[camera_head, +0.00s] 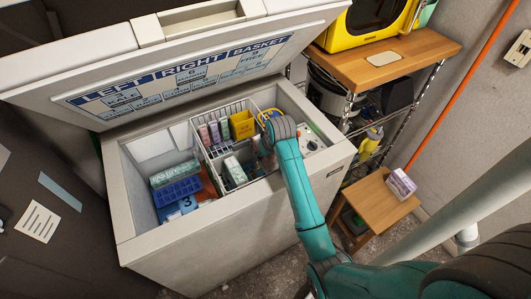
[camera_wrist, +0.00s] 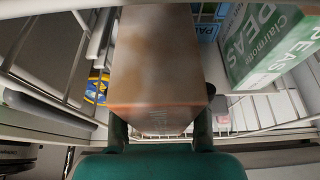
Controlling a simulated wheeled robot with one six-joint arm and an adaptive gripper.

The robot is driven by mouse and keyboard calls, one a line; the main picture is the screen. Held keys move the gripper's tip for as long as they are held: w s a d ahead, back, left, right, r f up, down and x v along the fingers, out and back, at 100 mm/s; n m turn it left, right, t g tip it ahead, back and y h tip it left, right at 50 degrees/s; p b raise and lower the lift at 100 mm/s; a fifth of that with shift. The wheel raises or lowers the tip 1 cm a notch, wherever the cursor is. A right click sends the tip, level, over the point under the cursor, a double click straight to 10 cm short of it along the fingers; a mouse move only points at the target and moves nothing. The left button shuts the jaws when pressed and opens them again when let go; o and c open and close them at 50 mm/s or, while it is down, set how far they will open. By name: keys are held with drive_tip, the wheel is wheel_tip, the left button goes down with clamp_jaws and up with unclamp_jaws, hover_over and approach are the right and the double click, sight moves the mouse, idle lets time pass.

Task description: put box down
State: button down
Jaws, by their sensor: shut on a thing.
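A plain brown box (camera_wrist: 155,60) with an orange-brown edge fills the middle of the wrist view. My gripper (camera_wrist: 160,132) is shut on it, one finger at each side of its near end. In the head view my arm reaches into the open chest freezer (camera_head: 205,248), and my gripper (camera_head: 268,146) is at the right part of the wire basket (camera_head: 243,104). The arm hides most of the fingers and the held box there. Whether the box touches anything beneath it cannot be told.
A green and white peas package (camera_wrist: 262,45) stands close right of the held box. Basket wires are near on both sides. Pink cartons and a yellow box (camera_head: 242,125) stand in the basket. A blue tray (camera_head: 178,192) lies in the left compartment. The raised lid (camera_head: 190,75) is behind.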

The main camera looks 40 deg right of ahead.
drive_tip(key=shift+f, duration=0.35)
drive_tip(key=c, duration=0.6)
unclamp_jaws()
drive_tip(key=shift+s+a+f, duration=0.1)
drive_tip(key=shift+s+f, duration=0.05)
drive_tip(key=shift+s, duration=0.05)
drive_tip(key=shift+o, duration=0.2)
drive_tip(key=shift+w+r, duration=0.1)
drive_tip(key=shift+r, duration=0.2)
drive_tip(key=v, duration=1.2)
drive_tip(key=shift+w+r, duration=0.15)
drive_tip(key=shift+r, duration=0.35)
